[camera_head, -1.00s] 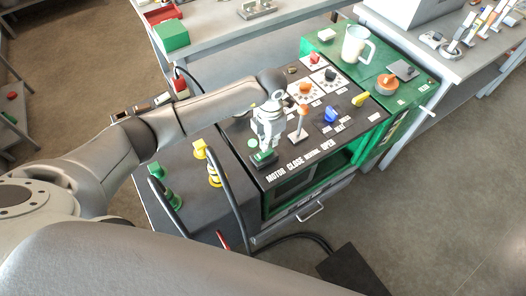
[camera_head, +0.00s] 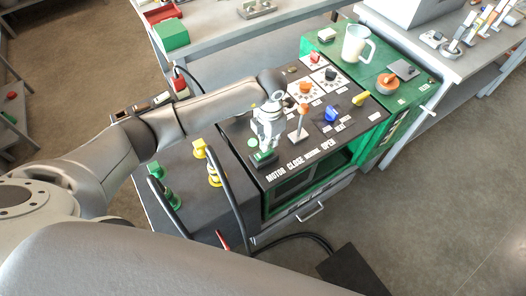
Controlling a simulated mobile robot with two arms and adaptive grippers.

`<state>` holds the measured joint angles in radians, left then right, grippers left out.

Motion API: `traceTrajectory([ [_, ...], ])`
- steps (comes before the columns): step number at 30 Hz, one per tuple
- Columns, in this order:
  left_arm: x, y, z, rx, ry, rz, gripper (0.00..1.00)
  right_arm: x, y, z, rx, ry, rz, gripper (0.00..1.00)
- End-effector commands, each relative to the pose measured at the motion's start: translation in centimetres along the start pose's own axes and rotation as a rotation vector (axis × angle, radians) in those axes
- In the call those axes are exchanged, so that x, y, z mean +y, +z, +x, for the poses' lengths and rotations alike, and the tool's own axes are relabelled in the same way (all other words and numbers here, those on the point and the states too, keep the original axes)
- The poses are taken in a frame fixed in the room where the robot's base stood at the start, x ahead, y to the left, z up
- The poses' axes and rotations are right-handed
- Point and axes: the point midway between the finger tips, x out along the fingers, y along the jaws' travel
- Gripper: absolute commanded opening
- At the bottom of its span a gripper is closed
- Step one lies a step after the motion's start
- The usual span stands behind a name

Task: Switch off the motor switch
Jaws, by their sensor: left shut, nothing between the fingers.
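The motor switch (camera_head: 264,158) is a green rocker in a dark housing at the front left corner of the black control panel (camera_head: 285,153), by the white word MOTOR. My left gripper (camera_head: 264,147) is shut and empty. It points down with its fingertips right over the switch, touching it or very close; I cannot tell which. The gripper hides the switch's rear part, and I cannot read which way the rocker is tipped. My right gripper is not in view.
An orange-topped lever (camera_head: 300,119) stands just right of the gripper. A blue knob (camera_head: 331,114) and a yellow knob (camera_head: 361,98) sit farther right. A white jug (camera_head: 356,43) stands on the green cart top. Yellow (camera_head: 200,150) and green (camera_head: 156,170) hose fittings stand at left.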

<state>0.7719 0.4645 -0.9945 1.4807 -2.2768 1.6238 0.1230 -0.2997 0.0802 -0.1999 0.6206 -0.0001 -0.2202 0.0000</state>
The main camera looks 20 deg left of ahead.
Motion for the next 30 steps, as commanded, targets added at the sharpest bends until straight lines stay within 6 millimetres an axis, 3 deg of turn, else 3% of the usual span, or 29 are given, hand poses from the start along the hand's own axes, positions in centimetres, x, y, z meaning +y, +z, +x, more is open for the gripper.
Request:
traceTrajectory([
  [30, 0.0, 0.0, 1.6, 0.000, 0.000, -0.001, 0.00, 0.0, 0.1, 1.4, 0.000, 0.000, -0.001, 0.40],
])
